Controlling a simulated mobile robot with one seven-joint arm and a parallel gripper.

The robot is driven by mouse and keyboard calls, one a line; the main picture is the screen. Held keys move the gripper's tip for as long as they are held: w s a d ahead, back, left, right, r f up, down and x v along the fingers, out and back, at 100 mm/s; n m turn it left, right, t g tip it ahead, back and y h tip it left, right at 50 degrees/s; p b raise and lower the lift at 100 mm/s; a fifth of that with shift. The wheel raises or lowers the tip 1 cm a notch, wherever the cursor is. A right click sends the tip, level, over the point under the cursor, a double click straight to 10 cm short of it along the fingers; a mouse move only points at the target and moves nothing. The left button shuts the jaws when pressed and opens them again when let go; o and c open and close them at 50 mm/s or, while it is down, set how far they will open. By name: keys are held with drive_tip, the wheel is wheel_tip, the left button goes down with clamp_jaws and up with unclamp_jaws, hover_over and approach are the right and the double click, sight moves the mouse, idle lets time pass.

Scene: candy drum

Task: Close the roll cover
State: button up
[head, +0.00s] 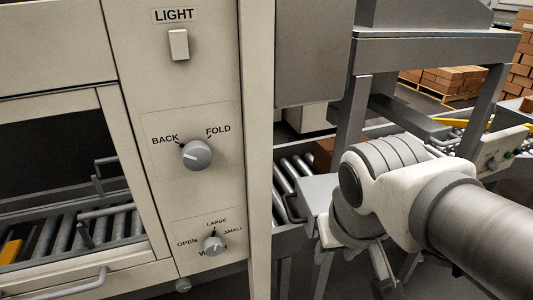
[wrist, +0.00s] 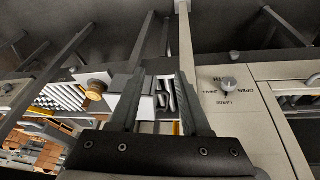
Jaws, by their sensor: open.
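The pale machine (head: 190,110) fills the left and middle of the head view. I cannot tell for sure which part is the roll cover. A dark opening with rollers (head: 75,235) shows at the left, with a bar handle (head: 68,286) on the pale front below it. My gripper (wrist: 160,78) is open in the wrist view, its two dark fingers apart and nothing seen held between them. A white part and a metal coil lie beyond the fingers. In the head view my arm is right of the control panel, its fingers largely hidden.
The panel has a light switch (head: 179,44), a BACK/FOLD knob (head: 196,155) and a width knob (head: 213,244), which also shows in the wrist view (wrist: 227,84). A grey frame (head: 345,125) and conveyor rollers (head: 290,176) stand near my arm. Boxes (head: 450,80) are stacked behind.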

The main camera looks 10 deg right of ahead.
wheel_tip(320, 180, down, 4)
drive_tip(key=w+g+h+p, duration=0.1)
drive_tip(key=w+g+h, duration=0.1)
drive_tip(key=g+h, duration=0.15)
drive_tip(key=n+t+h+p, duration=0.4)
drive_tip(key=n+t+h, duration=0.2)
drive_tip(key=n+t, duration=0.45)
approach(287, 206)
drive_tip(key=shift+m+t, duration=0.9)
drive_tip(key=shift+m, duration=0.05)
drive_tip(key=x, duration=0.3)
drive_tip(key=f+p+x, duration=0.1)
drive_tip(key=x, duration=0.2)
drive_tip(key=f+p+x, duration=0.1)
drive_tip(key=x, duration=0.3)
drive_tip(key=shift+s+d, duration=0.2)
drive_tip(key=shift+s, duration=0.15)
clamp_jaws()
